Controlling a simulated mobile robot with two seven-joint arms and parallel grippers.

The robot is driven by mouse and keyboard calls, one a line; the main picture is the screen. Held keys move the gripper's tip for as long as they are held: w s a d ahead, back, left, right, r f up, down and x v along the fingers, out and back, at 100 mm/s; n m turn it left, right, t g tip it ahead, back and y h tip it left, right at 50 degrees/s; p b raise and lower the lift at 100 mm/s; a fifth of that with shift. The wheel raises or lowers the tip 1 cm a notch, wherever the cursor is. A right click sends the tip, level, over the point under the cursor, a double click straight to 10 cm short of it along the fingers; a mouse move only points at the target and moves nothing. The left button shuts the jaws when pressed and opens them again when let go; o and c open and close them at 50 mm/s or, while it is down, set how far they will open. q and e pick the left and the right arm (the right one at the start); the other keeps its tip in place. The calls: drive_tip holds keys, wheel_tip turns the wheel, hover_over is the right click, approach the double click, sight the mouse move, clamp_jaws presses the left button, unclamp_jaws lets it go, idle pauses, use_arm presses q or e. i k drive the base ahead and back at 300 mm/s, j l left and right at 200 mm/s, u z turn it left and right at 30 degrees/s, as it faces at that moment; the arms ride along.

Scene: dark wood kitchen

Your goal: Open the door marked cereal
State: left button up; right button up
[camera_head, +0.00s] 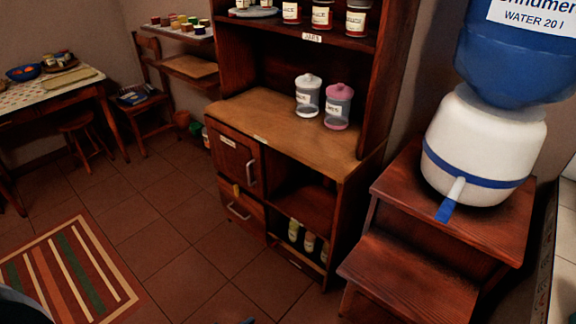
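A dark wood cabinet door (232,160) is at the lower left of the hutch. It looks shut. It has a pale upright handle (250,173) near its right edge and a small label (228,141) near its top, too small to read. Below it is a drawer (241,211) with a pale handle. I cannot tell from the lettering which front is marked cereal. Neither of my grippers can be made out. A dark rounded shape shows at the bottom left corner and a tiny dark tip at the bottom edge.
The hutch counter (262,122) holds a white-lidded jar (307,96) and a pink-lidded jar (338,106). Small bottles (308,241) stand in the open lower shelf. Wooden steps (420,275) bearing a water dispenser (478,150) are at right. Tiled floor (180,250) before the door is clear; a striped rug (70,268) lies left.

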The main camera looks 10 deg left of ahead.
sight(238, 156)
drive_tip(key=j+z, duration=0.3)
drive_tip(key=j, duration=0.2)
drive_tip(key=j+z, duration=0.3)
drive_tip(key=j, duration=0.25)
drive_tip(key=i+j, duration=0.1)
drive_tip(key=j, duration=0.2)
drive_tip(key=i+j+z, duration=0.1)
drive_tip(key=j, duration=0.25)
drive_tip(key=i+j, duration=0.1)
drive_tip(key=j, duration=0.25)
drive_tip(key=i+j, duration=0.1)
drive_tip(key=i, duration=0.55)
